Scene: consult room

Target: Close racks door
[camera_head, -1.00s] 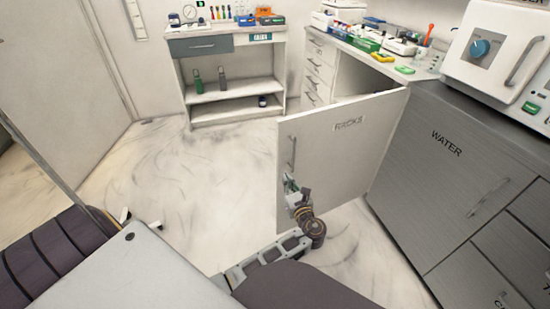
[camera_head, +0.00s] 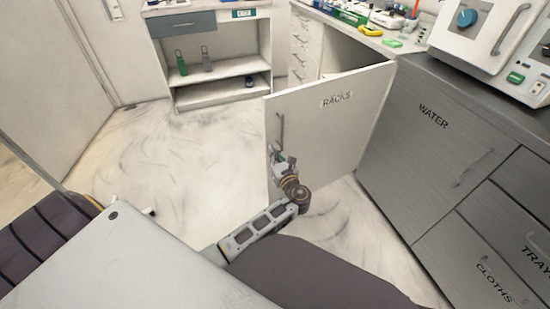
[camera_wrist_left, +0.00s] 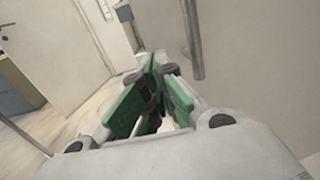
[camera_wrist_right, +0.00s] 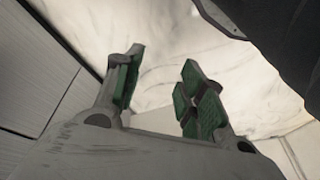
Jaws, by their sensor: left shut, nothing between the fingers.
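The white door marked RACKS (camera_head: 325,130) stands wide open in the head view, swung out from the white cabinet. Its vertical handle (camera_head: 280,130) is near the door's free edge on the left. My left gripper (camera_head: 275,150) is shut and empty at the door's left edge, just below the handle. In the left wrist view the left fingers (camera_wrist_left: 155,75) are together, with the handle (camera_wrist_left: 193,45) and door face (camera_wrist_left: 255,60) to their right. I cannot tell whether they touch the door. My right gripper (camera_wrist_right: 158,85) is open and empty in the right wrist view.
A grey metal cabinet marked WATER (camera_head: 420,150) stands right of the door. A white shelf unit (camera_head: 215,65) is at the back. The floor left of the door is clear.

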